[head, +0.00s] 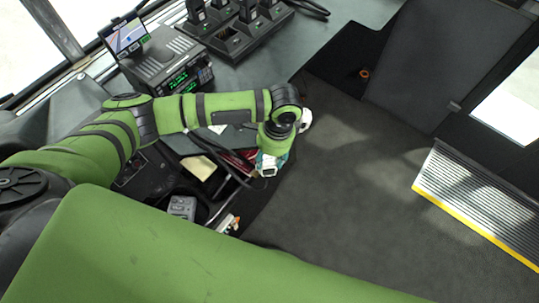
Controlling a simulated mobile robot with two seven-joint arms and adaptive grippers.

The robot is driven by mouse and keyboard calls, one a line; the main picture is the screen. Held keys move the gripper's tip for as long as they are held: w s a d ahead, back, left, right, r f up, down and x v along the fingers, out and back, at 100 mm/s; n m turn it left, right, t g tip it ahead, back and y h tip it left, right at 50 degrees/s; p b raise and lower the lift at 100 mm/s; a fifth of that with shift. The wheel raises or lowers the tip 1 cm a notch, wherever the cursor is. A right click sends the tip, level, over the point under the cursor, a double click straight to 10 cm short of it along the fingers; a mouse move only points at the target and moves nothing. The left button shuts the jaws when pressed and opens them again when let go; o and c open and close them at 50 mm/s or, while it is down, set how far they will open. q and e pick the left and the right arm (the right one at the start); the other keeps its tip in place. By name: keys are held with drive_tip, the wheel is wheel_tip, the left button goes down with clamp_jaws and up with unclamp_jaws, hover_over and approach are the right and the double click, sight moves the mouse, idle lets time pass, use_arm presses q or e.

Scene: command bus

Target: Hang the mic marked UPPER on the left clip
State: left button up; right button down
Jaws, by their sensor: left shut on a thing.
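My left arm reaches in from the left, and its wrist bends down past the console. My left gripper (268,168) points down beside the console's right edge. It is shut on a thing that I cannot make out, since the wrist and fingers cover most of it. No label reading UPPER can be read in this view. A radio stack (168,72) with green displays stands on the dash at the upper left. I cannot pick out the left clip. My right gripper is not in view.
A yellow pad (198,167) and a grey keypad (182,207) lie below my left arm. The dark floor (345,190) at right is clear.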

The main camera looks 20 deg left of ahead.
use_arm(q)
drive_tip(key=shift+w+a+f, duration=0.25)
drive_tip(key=shift+f, duration=0.15)
